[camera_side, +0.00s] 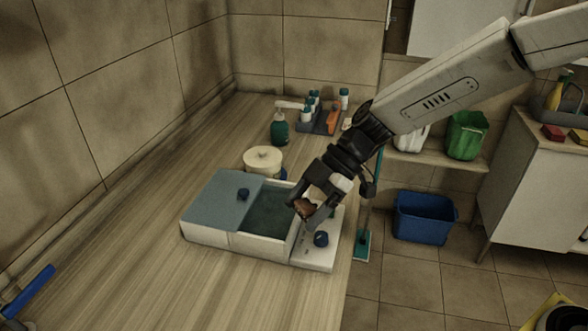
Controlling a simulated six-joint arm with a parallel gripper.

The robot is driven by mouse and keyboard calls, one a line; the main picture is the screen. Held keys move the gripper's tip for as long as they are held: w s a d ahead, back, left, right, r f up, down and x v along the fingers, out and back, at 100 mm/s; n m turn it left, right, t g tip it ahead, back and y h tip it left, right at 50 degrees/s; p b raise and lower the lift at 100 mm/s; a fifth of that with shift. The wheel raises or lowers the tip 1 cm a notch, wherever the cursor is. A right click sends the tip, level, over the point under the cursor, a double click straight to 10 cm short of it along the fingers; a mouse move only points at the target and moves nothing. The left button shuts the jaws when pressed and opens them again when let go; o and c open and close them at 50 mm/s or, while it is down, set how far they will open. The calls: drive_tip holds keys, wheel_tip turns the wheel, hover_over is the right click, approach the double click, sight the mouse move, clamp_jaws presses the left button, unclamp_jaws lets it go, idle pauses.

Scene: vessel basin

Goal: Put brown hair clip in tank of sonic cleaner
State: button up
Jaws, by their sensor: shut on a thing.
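The sonic cleaner (207,234) is a low white box on the wooden counter. Its blue-grey lid (218,203), with a dark knob, covers the left part. The tank (266,214) is uncovered to the right of the lid and looks dark green inside. My gripper (305,212) is shut on the brown hair clip (303,207), which is partly hidden by the fingers. The gripper and clip appear over the tank's right edge, near the control panel (316,255) with its dark knob. I cannot tell their exact height above the cleaner.
A cream-lidded round container (263,160) stands just behind the cleaner. A green pump bottle (280,128) and a grey caddy (320,124) with several bottles are farther back. A blue bin (424,217) stands on the floor right.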

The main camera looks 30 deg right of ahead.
drive_tip(key=d, duration=0.4)
drive_tip(key=shift+w+d+r, duration=0.2)
drive_tip(key=shift+w+r, duration=0.05)
hover_over(259, 225)
drive_tip(key=s+d, duration=0.1)
drive_tip(key=d, duration=0.2)
drive_tip(key=f, duration=0.8)
drive_tip(key=shift+s+d+f, duration=0.15)
drive_tip(key=shift+s+f, duration=0.05)
drive_tip(key=shift+w+f, duration=0.4)
drive_tip(key=shift+f, duration=0.05)
drive_tip(key=shift+w+a+f, duration=0.2)
drive_tip(key=shift+f, duration=1.65)
